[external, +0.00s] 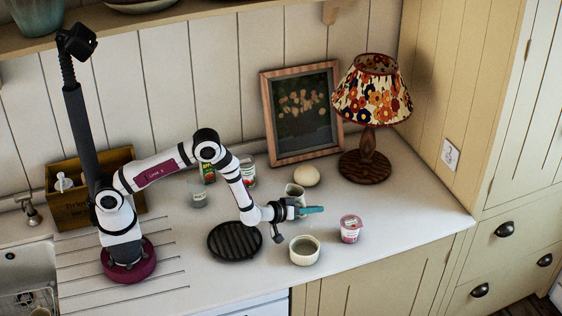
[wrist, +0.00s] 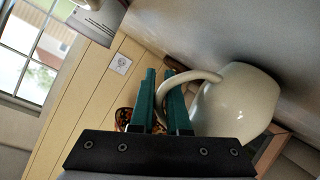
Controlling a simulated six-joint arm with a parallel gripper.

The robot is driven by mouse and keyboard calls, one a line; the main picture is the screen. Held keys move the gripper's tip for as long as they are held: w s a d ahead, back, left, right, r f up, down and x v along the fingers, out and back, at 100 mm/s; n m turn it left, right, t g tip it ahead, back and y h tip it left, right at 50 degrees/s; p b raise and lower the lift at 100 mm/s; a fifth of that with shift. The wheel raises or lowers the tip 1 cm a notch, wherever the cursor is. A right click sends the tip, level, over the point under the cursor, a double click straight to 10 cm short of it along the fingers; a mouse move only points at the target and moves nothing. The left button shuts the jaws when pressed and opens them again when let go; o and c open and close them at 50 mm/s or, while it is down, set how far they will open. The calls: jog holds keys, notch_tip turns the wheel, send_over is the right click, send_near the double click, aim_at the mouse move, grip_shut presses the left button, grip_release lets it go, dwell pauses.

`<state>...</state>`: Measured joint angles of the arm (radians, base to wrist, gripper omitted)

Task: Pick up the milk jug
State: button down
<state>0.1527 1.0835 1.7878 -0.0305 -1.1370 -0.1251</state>
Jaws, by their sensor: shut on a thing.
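The cream milk jug (wrist: 238,102) fills the right of the wrist view, its curved handle running between my teal fingers. In the external view the jug (external: 294,190) shows just behind my gripper, partly covered by it. My gripper (external: 312,210) reaches in level from the left, over the worktop. In the wrist view my gripper (wrist: 160,76) is shut on the jug's handle, and the jug's body stands to the right of the fingers. I cannot tell whether the jug's base touches the worktop.
A small bowl (external: 304,250) and a pink-and-white pot (external: 350,229) stand in front. A black ridged trivet (external: 235,241) lies left. A lamp (external: 368,158) and a picture frame (external: 268,122) stand behind. The right worktop (external: 430,213) is clear.

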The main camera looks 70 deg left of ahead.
jog(key=shift+r, duration=0.15)
dwell(0.5)
jog(key=shift+r, duration=0.95)
jog(key=s+d+r, duration=0.6)
jog(key=d+r, duration=0.3)
jog(key=shift+s+d, duration=0.2)
jog(key=shift+d, duration=0.15)
dwell(1.6)
